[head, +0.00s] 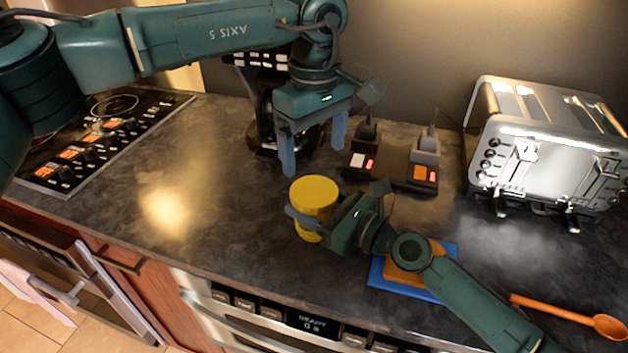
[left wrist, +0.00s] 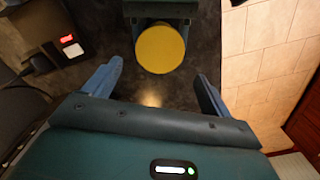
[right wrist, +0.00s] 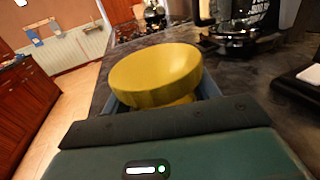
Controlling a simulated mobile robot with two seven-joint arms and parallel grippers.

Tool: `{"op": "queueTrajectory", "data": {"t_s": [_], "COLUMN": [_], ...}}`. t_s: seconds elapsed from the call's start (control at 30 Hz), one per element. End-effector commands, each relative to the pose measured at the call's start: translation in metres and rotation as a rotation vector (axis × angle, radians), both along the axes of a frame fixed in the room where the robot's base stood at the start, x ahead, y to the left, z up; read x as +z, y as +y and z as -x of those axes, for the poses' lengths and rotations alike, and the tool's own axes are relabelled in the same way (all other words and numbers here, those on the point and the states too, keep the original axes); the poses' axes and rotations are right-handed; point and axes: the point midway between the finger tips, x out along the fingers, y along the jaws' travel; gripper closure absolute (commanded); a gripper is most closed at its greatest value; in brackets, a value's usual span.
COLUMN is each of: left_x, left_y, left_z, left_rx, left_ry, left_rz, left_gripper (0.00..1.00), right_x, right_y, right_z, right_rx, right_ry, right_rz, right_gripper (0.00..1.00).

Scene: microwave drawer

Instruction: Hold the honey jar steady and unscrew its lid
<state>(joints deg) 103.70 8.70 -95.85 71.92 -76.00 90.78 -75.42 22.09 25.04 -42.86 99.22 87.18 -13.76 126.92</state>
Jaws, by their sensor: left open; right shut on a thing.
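The honey jar stands upright on the dark counter, with its yellow lid (head: 315,192) on top and its amber body (head: 308,232) below. The lid also shows in the left wrist view (left wrist: 160,48) and the right wrist view (right wrist: 156,76). My right gripper (head: 303,218) is shut on the jar's body from the right, below the lid. My left gripper (head: 314,158) is open and empty, pointing down above and behind the jar. In the left wrist view its fingers (left wrist: 157,85) are spread apart, with the lid beyond them. Most of the jar's body is hidden by my right gripper.
A toaster (head: 550,150) stands at the right. Two small dark devices (head: 395,170) and a coffee machine (head: 265,120) are behind the jar. A blue and orange cloth (head: 385,278) and a wooden spoon (head: 575,315) lie at the right front. The counter left of the jar is clear.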

Motion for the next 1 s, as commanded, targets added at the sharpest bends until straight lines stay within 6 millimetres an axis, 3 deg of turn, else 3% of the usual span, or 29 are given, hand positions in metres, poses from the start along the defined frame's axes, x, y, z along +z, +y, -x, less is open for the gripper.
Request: {"op": "queueTrajectory", "data": {"t_s": [0.2,0.4,0.57,1.0], "left_x": [-0.001,0.0,-0.008,-0.07], "left_y": [-0.001,0.0,0.001,0.001], "left_z": [0.001,0.0,-0.001,-0.001], "left_rx": [-0.363,-0.597,-0.656,-0.654], "left_ry": [0.003,0.0,0.002,0.002], "left_rz": [0.003,0.002,0.001,0.001], "left_gripper": [0.16,0.16,0.16,0.16], "right_x": [0.0,-0.001,-0.001,-0.001], "right_y": [0.0,0.0,0.0,0.0], "right_z": [0.0,0.0,0.0,0.0], "right_rx": [0.0,0.0,0.0,0.0], "right_ry": [0.001,0.001,0.001,0.001], "right_rz": [0.001,0.001,0.001,0.001], "right_gripper": [1.0,1.0,1.0,1.0]}}
